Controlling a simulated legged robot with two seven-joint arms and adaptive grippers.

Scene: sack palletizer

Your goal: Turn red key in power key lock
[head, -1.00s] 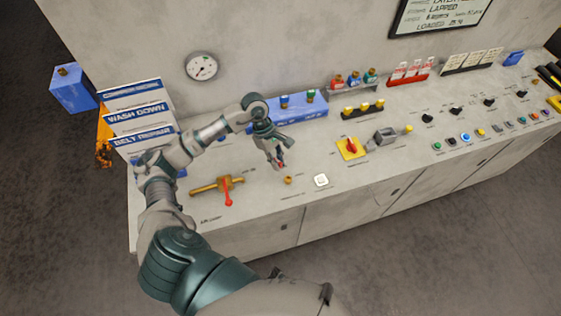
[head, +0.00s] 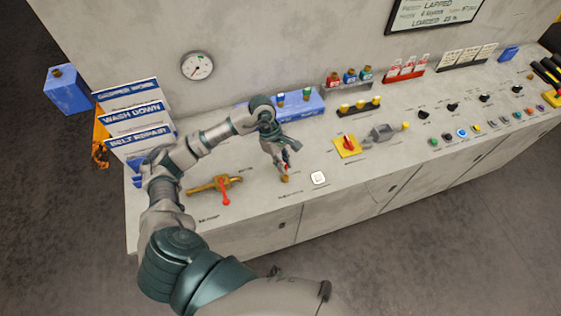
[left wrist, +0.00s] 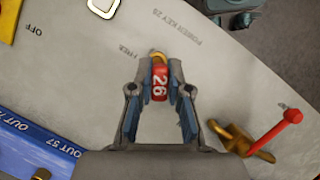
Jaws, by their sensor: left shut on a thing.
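The red key (left wrist: 159,84), marked 26, is between the fingertips of my left gripper (left wrist: 156,88) in the left wrist view. The gripper is shut on it. The brass power key lock (left wrist: 157,56) shows just beyond the key, by the printed "POWER KEY 26". The key lines up with the lock and looks close against it; I cannot tell how deep it sits. In the head view my left gripper (head: 285,165) points down right above the brass lock (head: 285,179). My right gripper is not in view.
A brass valve with a red handle (head: 224,190) stands left of the lock. A white square button (head: 318,177) and a yellow-based red switch (head: 347,145) are to the right. A blue rack (head: 310,104) stands behind. The counter front near the lock is clear.

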